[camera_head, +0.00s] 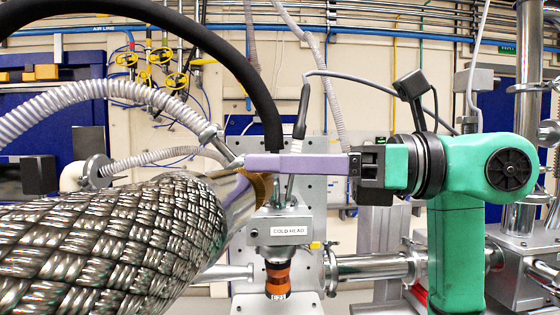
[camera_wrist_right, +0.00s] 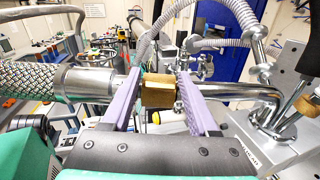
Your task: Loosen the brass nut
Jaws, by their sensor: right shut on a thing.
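The brass nut (camera_head: 262,187) sits at the steel end of a thick braided metal hose (camera_head: 120,240) in the head view, partly hidden behind my fingers. My right gripper (camera_head: 248,162) comes in from the right, its purple fingers at the nut. In the right wrist view the brass nut (camera_wrist_right: 158,92) lies between the two purple fingers of my right gripper (camera_wrist_right: 158,78), which are closed on it. The braided hose (camera_wrist_right: 35,78) joins it from the left there, and a bent steel pipe (camera_wrist_right: 240,93) leaves on the right. My left gripper is in neither view.
A grey block labelled COLD HEAD (camera_head: 290,231) stands just below and behind the nut. A black hose (camera_head: 262,85) and a grey corrugated hose (camera_head: 90,95) arch close above. A steel pipe (camera_head: 375,267) runs low on the right.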

